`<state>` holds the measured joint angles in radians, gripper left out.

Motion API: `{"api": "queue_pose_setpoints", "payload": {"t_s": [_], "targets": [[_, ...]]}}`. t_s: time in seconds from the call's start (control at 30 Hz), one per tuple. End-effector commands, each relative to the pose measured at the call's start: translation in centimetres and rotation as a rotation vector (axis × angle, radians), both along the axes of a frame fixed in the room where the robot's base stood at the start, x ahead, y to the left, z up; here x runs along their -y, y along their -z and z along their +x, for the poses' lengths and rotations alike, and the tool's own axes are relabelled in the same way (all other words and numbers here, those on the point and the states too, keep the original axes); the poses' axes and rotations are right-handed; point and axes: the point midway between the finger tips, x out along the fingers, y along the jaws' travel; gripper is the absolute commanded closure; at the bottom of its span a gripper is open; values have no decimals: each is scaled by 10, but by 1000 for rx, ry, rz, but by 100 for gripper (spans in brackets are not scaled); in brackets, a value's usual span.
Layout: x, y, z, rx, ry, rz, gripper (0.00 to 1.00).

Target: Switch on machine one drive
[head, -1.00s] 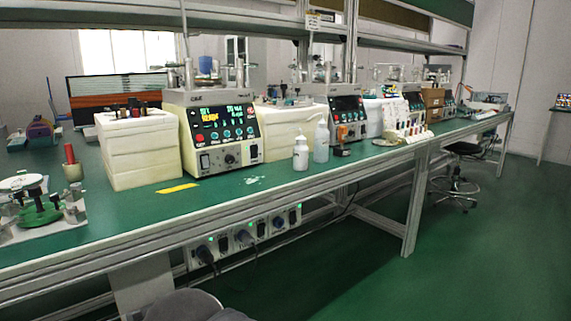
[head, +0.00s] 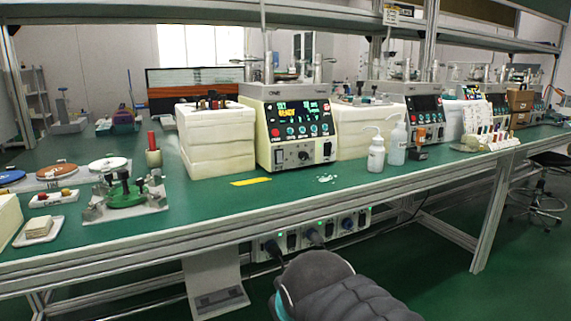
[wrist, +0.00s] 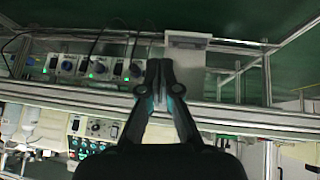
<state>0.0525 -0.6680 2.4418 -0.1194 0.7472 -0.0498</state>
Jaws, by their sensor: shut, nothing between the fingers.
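The nearest machine (head: 296,122) stands on the green bench between two cream block stacks. Its screen is lit with yellow and green text, with a row of buttons and a red one below. A large dark knob (head: 304,155) and rocker switches sit on its lower panel. Its panel also shows inverted at the bottom of the wrist view (wrist: 92,128). A power strip (head: 320,232) with plugs, switches and green lights hangs under the bench edge; it shows in the wrist view (wrist: 92,68). My gripper (wrist: 158,78) is shut and empty, apart from these. Switch positions are too small to tell.
The bench's front rail (head: 200,245) runs between the strip and the machine. White bottles (head: 376,155) stand right of the machine. A yellow strip (head: 251,182) lies before it. A green fixture (head: 126,192) stands at left. The floor in front is clear.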

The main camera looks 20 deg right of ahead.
Motion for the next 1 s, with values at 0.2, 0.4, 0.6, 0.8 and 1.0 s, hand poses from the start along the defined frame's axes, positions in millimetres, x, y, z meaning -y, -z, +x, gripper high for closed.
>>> {"api": "queue_pose_setpoints", "payload": {"t_s": [0.2, 0.4, 0.6, 0.8, 1.0], "targets": [[85, -69, 118, 239, -115, -395, 100], [146, -121, 213, 406, -336, -773, 100], [184, -137, 277, 520, -612, -1066, 100], [199, -128, 302, 586, -813, -1204, 100], [202, -123, 307, 610, -878, -1238, 100]]}}
